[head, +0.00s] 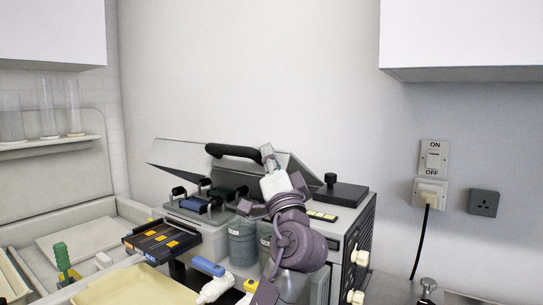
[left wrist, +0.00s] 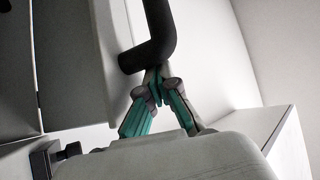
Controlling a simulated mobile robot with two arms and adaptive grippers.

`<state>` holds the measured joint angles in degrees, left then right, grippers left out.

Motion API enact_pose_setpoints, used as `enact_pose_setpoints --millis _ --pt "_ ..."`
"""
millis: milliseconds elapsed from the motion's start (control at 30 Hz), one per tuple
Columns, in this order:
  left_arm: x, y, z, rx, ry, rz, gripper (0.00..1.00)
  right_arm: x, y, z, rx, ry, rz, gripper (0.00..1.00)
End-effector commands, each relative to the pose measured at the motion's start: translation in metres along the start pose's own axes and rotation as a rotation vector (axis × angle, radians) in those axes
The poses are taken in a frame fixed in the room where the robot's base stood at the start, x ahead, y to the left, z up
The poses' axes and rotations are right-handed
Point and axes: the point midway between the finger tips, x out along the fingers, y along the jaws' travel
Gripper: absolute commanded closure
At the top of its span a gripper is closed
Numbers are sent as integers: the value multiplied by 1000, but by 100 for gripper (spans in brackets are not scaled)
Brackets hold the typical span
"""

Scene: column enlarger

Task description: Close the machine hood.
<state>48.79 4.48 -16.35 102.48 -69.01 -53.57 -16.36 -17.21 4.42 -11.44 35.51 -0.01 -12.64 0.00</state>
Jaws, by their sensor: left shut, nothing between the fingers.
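The machine (head: 351,232) stands on the counter with its grey hood (head: 185,153) raised and tilted, so the inside shows below it. A black bar handle (head: 232,151) is fixed to the hood; it also shows large in the left wrist view (left wrist: 157,38). My left gripper (head: 267,151) is at the right end of the handle, with its fingers shut and empty. In the left wrist view the fingertips (left wrist: 155,78) meet just below the handle's bent end; I cannot tell whether they touch it. My right gripper is not in view.
Grey-green bottles (head: 242,242) stand in the machine's front, partly behind my arm. A dark tray with orange labels (head: 160,240) juts out at its left. A cream tray (head: 140,287) and a blue-handled tool (head: 209,267) lie in front. A sink and wall switches (head: 434,156) flank it.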

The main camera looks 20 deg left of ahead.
Motion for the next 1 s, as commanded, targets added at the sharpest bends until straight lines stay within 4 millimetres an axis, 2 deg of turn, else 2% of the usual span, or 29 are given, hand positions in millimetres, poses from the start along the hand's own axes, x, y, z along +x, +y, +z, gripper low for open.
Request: enact_pose_setpoints --millis 633,767,1000 --pt "-1 0 2 0 -2 -1 100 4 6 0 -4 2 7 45" --pt "8 -12 -6 -3 -1 -3 100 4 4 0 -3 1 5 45" --pt "33 -45 -28 -3 0 -2 100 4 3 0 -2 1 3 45"
